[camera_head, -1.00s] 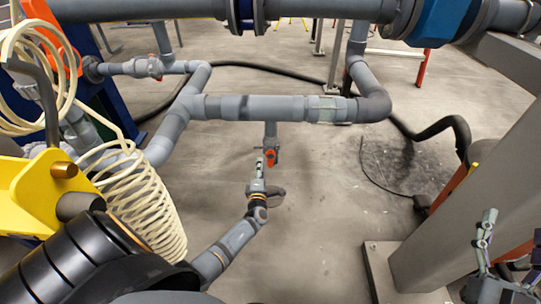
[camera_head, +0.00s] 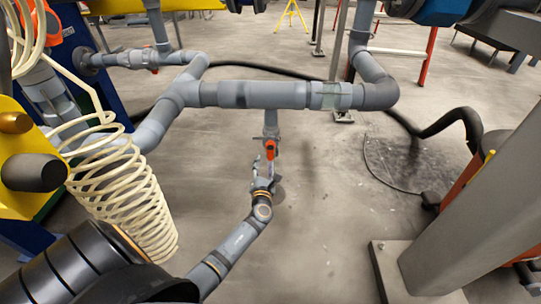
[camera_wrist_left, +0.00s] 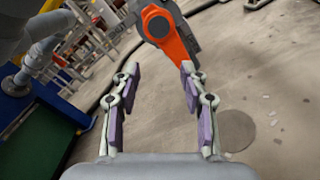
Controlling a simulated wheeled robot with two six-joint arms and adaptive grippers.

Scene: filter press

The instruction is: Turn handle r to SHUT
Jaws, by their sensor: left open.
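An orange handle (camera_head: 270,149) sits on a grey valve below the middle of the horizontal grey pipe (camera_head: 270,94). I take it for handle r, though no label can be read. In the left wrist view, the orange handle (camera_wrist_left: 168,30) slants from a round hub down to the right, its lower end near the right fingertip. My left gripper (camera_head: 264,167) is just below the handle in the head view, open. In the left wrist view its fingers (camera_wrist_left: 160,75) are spread with nothing between them; contact with the handle cannot be told. My right gripper is out of view.
A cream coiled hose (camera_head: 120,185) hangs at the left beside my left arm. A grey post (camera_head: 480,200) on a base plate stands at the right. A black hose (camera_head: 440,125) runs behind the pipe.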

